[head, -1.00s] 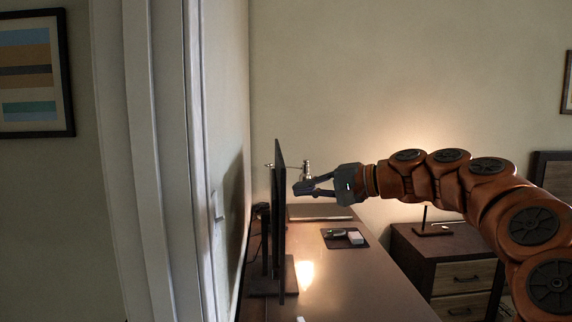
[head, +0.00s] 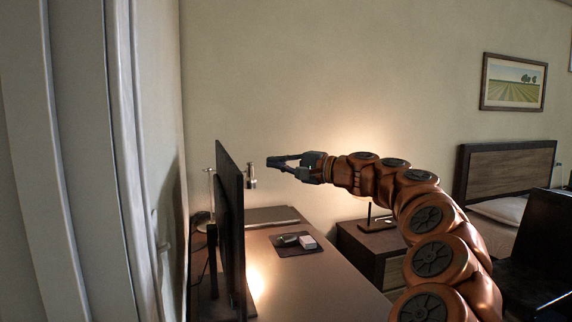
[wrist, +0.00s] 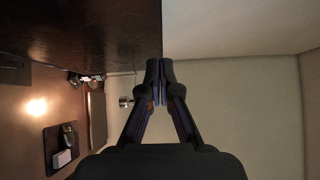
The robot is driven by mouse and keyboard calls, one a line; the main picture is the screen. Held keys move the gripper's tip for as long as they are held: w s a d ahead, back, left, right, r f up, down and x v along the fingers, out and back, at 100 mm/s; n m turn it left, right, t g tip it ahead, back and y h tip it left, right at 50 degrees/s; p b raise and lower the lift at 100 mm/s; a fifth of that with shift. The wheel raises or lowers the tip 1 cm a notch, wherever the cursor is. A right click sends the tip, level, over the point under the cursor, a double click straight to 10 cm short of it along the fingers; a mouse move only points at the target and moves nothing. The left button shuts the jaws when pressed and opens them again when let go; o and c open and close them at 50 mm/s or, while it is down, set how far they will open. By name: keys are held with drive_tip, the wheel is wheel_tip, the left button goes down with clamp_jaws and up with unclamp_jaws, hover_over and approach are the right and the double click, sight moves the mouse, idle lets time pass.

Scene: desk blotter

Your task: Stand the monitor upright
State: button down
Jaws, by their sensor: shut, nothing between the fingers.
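The monitor (head: 231,230) is a thin black panel seen almost edge-on in the head view. It stands close to vertical at the left side of the desk, its foot low in the picture. A dark, glossy panel, which looks like the monitor (wrist: 85,28), fills the upper left of the wrist view. My gripper (head: 271,161) is shut and empty, to the right of the monitor near its top edge, with a gap between them in the head view. In the wrist view my gripper's fingertips (wrist: 159,68) meet beside the panel's edge; whether they touch it I cannot tell.
The brown desk (head: 305,280) holds a dark mat (head: 284,252) with a small white box (head: 307,242) on it. A closed laptop-like slab (head: 262,217) lies behind. A wall is close on the left. A nightstand (head: 360,238) is right of the desk, behind my arm.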

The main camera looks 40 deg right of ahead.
drive_tip(key=w+a, duration=0.5)
drive_tip(key=w, duration=0.1)
drive_tip(key=shift+r, duration=0.15)
drive_tip(key=shift+a, duration=0.1)
drive_tip(key=shift+w+a+p, duration=0.3)
drive_tip(key=shift+w+a, duration=0.05)
drive_tip(key=shift+a, duration=0.35)
